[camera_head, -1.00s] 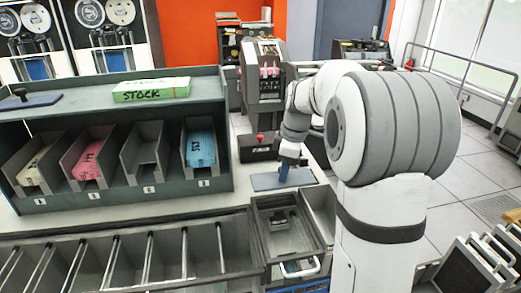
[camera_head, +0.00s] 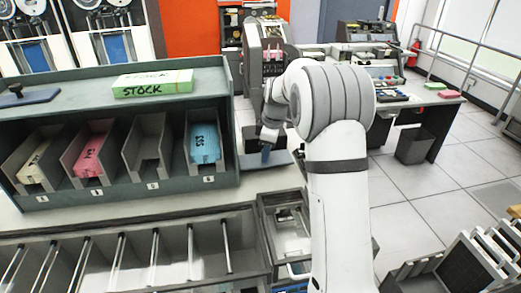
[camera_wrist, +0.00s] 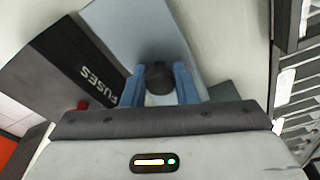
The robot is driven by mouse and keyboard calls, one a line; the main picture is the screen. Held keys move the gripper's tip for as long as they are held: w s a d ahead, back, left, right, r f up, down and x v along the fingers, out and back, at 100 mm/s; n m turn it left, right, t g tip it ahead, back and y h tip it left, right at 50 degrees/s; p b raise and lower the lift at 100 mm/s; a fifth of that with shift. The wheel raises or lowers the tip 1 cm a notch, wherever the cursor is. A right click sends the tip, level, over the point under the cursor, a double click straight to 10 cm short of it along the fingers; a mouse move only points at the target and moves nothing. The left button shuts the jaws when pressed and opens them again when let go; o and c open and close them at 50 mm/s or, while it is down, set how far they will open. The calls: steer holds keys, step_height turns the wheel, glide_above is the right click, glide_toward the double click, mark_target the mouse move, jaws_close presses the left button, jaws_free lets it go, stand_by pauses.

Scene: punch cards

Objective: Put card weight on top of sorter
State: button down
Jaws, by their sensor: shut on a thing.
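A flat blue-grey plate with a dark round knob, the card weight (camera_head: 284,158), is at the right end of the counter. In the wrist view, its plate (camera_wrist: 135,28) spreads out beyond my fingers. My gripper (camera_head: 266,152) has blue fingers, and in the wrist view my gripper (camera_wrist: 165,78) is shut on the dark knob. I cannot tell for sure whether the plate is clear of the counter. A similar blue plate with a dark knob (camera_head: 28,97) lies at the left on top of the grey-green sorter (camera_head: 95,93). My arm hides part of the counter.
A green STOCK box (camera_head: 152,85) sits on the sorter's top, with bare room on its left. The slots below hold white, pink and blue card stacks (camera_head: 203,145). A dark FUSES box (camera_wrist: 75,65) stands close to the held plate. An open drawer (camera_head: 285,222) is in front.

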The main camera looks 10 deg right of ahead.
steer(key=w+f, duration=0.1)
steer(key=w+a+f+p, duration=0.1)
steer(key=w, duration=0.1)
steer(key=shift+w+f, duration=0.1)
steer(key=shift+f, duration=0.05)
steer(key=c, duration=1.4)
jaws_free()
steer(key=shift+c, duration=0.2)
step_height(320, 180, up, 10)
steer(key=d+r+b, duration=0.1)
steer(key=d, duration=0.1)
steer(key=s+a+r+m, duration=0.1)
steer(key=s+r+m, duration=0.3)
steer(key=s, duration=0.5)
steer(key=s+f+m+t, duration=0.1)
steer(key=s+m, duration=0.2)
steer(key=s, duration=0.6)
steer(key=s+a+f+m+h, duration=0.1)
steer(key=s+f+m, duration=0.1)
steer(key=s, duration=0.8)
steer(key=s+f+m+t, duration=0.1)
steer(key=s+m, duration=0.3)
steer(key=s, duration=0.6)
steer(key=shift+s+a+f+t+h, duration=0.2)
steer(key=shift+f+t+h, duration=0.1)
steer(key=shift+f, duration=0.45)
